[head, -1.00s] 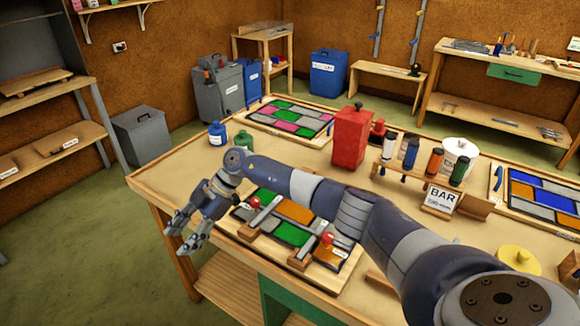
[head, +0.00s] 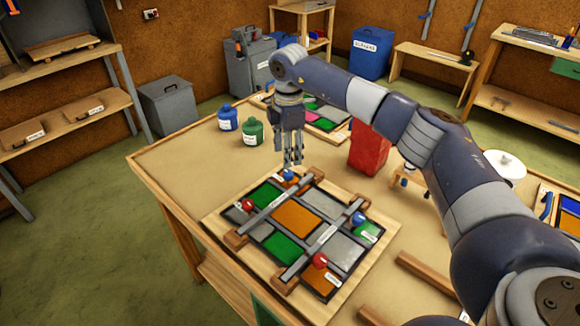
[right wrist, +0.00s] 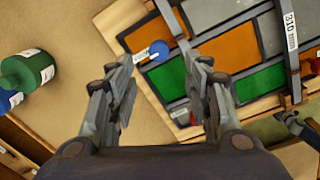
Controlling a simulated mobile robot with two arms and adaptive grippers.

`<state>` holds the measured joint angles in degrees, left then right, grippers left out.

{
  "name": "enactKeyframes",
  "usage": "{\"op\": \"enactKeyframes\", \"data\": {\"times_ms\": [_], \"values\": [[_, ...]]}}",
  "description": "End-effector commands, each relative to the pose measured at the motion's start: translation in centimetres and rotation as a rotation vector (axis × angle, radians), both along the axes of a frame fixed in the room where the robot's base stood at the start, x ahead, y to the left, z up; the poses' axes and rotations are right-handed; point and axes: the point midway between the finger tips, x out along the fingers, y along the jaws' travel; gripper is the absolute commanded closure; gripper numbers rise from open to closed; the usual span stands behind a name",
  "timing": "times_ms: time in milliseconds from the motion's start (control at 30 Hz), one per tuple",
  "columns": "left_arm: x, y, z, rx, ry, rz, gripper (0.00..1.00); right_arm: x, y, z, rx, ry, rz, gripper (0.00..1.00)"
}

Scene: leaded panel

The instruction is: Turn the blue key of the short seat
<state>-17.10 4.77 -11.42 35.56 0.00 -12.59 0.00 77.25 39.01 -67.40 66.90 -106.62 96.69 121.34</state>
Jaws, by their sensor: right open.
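The leaded panel (head: 297,217) lies on a wooden board, crossed by two bars with wooden end blocks. A blue key (head: 288,175) is at its far corner, with a red key (head: 247,205) to the left. Another blue key (head: 358,219) and red key (head: 320,260) are at the right and near side. My right gripper (head: 292,162) points down, open and empty, just above the far blue key. In the right wrist view that blue key (right wrist: 158,50) shows between the spread fingertips (right wrist: 163,66). One bar's label (right wrist: 290,30) reads 310 mm; which seat is short is unclear.
A blue bottle (head: 228,117) and a green bottle (head: 252,131) stand left of my right gripper. The bench's left part (head: 185,165) is clear.

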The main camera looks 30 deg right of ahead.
Motion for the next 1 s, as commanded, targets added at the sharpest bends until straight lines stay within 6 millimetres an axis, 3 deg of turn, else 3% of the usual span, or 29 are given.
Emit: {"op": "enactKeyframes", "data": {"times_ms": [167, 400, 567, 800, 1000], "values": [[-0.6, 1.8, 1.0, 0.022, 0.011, 0.002, 0.60, 0.1, -0.1, -3.5, 0.001, 0.005, -0.001, 0.54], [-0.6, -0.3, 1.5, -0.004, 0.009, 0.004, 0.60, 0.3, -0.1, -6.8, 0.002, 0.002, 0.000, 0.54], [-0.3, -1.4, 1.7, -0.017, 0.004, -0.002, 0.60, 0.4, 0.0, -7.6, 0.002, 0.001, 0.001, 0.54], [-0.1, -0.7, 1.6, -0.009, 0.001, -0.003, 0.60, 0.4, -0.1, -7.7, 0.002, 0.000, 0.001, 0.54], [0.0, -0.2, 1.6, -0.003, 0.000, 0.000, 0.60, 0.4, -0.1, -7.6, 0.002, 0.000, 0.001, 0.99]]}}
